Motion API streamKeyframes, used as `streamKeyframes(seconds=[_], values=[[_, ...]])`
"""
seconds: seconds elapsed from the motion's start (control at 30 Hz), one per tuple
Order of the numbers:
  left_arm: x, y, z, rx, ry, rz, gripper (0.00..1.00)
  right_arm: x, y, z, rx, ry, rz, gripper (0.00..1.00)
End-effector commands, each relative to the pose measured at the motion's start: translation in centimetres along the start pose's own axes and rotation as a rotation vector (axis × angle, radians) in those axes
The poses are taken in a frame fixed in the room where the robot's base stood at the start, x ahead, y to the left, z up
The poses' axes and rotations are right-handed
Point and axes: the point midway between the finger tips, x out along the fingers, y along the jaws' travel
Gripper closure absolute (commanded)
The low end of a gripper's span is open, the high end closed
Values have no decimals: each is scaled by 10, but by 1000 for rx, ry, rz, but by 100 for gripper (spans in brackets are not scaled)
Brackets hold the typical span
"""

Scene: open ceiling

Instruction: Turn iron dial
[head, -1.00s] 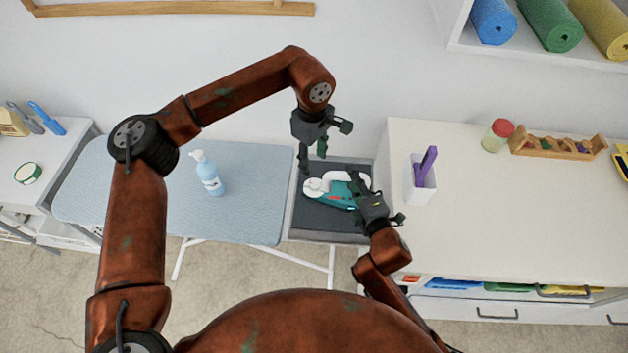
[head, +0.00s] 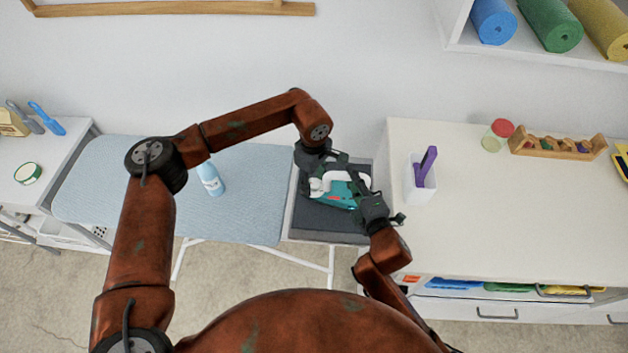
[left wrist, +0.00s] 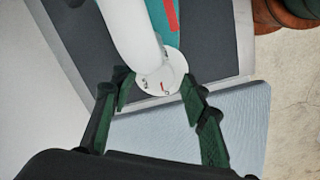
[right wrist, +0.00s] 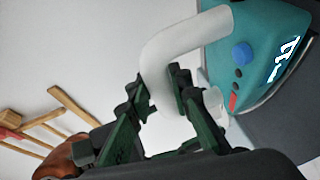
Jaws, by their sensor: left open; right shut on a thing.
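The teal and white iron (head: 337,195) lies on a dark grey pad at the right end of the ironing board. Its round white dial (left wrist: 163,82) has small marks on its face. My left gripper (left wrist: 157,86) is open, one finger on each side of the dial; contact cannot be told. In the head view my left gripper (head: 318,172) is over the iron's left end. My right gripper (right wrist: 172,95) is shut on the iron's white handle (right wrist: 182,40). The right wrist view shows the teal body and a blue button (right wrist: 241,54).
The light-blue ironing board (head: 120,190) carries a blue spray bottle (head: 210,179). A white cabinet (head: 510,215) stands right of the iron, with a white holder (head: 419,190) near its left edge. A wall rises behind. The board is clear around the bottle.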

Motion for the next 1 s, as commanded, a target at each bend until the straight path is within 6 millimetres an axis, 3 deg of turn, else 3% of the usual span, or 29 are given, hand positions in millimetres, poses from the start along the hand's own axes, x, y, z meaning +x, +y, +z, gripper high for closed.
streamKeyframes(seconds=[0.07, 0.67, 1.0], values=[[0, 0, 0, 0, 0, 0, 58, 0, -1, 0, 0, 0, -2, 100], [0, 0, 0, 0, 0, 0, 100, 0, -1, 0, 0, 0, -2, 100], [-1, 0, 1, -108, 1, 1, 100, 0, -1, 0, 0, 0, -2, 100]])
